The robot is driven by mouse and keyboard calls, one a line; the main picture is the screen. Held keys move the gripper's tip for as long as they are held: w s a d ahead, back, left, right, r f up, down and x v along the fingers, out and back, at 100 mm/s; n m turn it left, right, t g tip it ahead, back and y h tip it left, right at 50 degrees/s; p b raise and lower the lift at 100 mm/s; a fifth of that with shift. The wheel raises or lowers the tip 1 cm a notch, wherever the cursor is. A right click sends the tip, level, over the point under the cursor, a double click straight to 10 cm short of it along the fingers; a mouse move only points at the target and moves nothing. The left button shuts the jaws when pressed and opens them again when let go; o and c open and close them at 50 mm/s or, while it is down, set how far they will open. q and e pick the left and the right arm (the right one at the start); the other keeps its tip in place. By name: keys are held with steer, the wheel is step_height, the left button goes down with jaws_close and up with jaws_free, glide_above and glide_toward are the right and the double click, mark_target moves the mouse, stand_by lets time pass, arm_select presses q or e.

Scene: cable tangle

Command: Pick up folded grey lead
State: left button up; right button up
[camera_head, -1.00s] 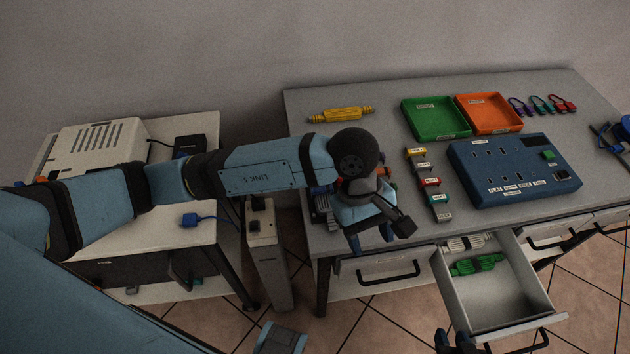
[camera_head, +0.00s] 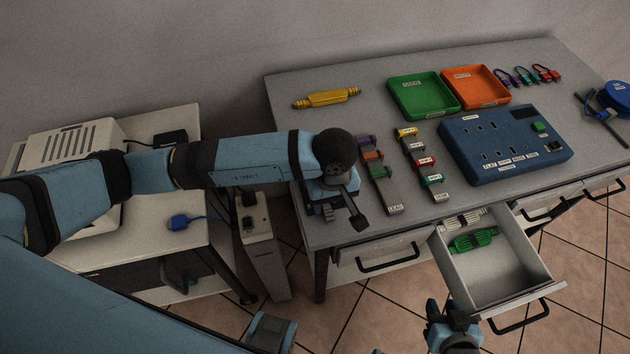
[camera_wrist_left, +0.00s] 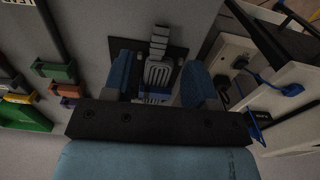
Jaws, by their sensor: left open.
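The folded grey lead (camera_wrist_left: 158,70) shows in the left wrist view as a ribbed grey bundle with a blue band, on a dark pad. My left gripper (camera_wrist_left: 159,84) is open, with one blue finger on each side of the bundle. I cannot tell whether the fingers touch it. In the head view my left gripper (camera_head: 328,208) points down at the table's left front edge and mostly hides the lead. My right gripper (camera_head: 447,312) is low in the head view, in front of the open drawer; its opening is unclear.
The open drawer (camera_head: 505,292) holds a green and a whitish folded lead. A yellow lead (camera_head: 326,98), green tray (camera_head: 424,112), orange tray (camera_head: 476,103) and blue socket panel (camera_head: 505,160) are on the table. Connector racks stand right of my left gripper. A side cabinet (camera_head: 130,250) is left.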

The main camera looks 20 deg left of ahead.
mark_target(329, 213)
arm_select(q)
steer(key=shift+f+p, duration=0.3)
steer(key=shift+f, duration=2.4)
jaws_close()
